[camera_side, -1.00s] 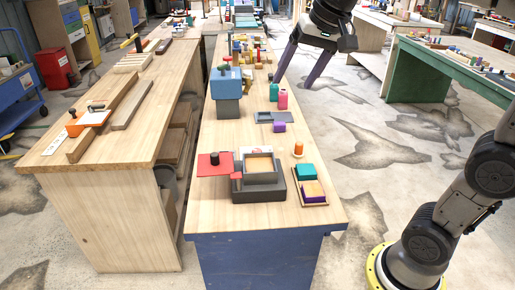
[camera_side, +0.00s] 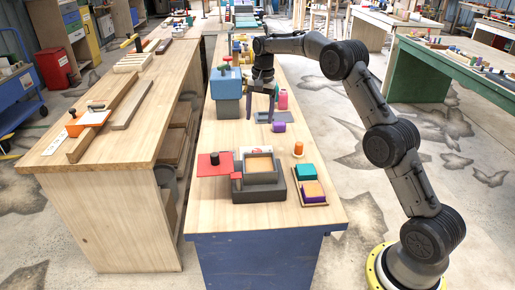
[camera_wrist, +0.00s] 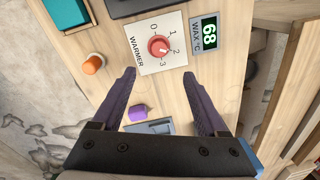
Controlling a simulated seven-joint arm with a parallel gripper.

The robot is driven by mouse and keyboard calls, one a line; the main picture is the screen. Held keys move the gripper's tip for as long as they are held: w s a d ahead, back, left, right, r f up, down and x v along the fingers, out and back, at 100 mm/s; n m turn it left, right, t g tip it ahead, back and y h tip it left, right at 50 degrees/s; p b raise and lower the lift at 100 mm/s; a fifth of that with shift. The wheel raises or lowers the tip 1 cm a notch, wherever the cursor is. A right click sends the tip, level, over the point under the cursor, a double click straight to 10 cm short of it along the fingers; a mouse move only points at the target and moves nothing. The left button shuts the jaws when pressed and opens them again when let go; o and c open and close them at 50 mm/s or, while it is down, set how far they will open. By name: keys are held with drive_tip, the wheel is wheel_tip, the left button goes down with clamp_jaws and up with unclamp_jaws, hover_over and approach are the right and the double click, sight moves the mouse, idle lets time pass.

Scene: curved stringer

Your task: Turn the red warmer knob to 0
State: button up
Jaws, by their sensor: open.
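The red warmer knob (camera_wrist: 160,48) sits on a white dial plate (camera_wrist: 142,33) marked 0, 1, 2, 3 and WARMER. Its pale pointer mark is on the side of 2 and 3, away from 0. In the side view the plate (camera_side: 246,151) shows only in part behind the grey warmer box, and the knob is hard to make out. My gripper (camera_wrist: 159,75) is open and empty, its two purple fingers apart with the knob ahead between their tips in the picture. In the side view my gripper (camera_side: 260,108) hangs over the bench behind the plate.
The grey warmer box (camera_side: 259,194) stands in front of the plate. An orange spool (camera_wrist: 93,64) and a purple cylinder (camera_wrist: 138,112) stand nearby. A wax display (camera_wrist: 206,34) is beside the plate. A blue-topped block (camera_side: 226,83) stands left of my gripper.

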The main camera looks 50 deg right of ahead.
sight(257, 150)
drive_tip(key=f, duration=1.3)
drive_tip(key=shift+w+a+f, duration=0.1)
drive_tip(key=shift+w+f, duration=0.25)
drive_tip(key=shift+f, duration=0.05)
clamp_jaws()
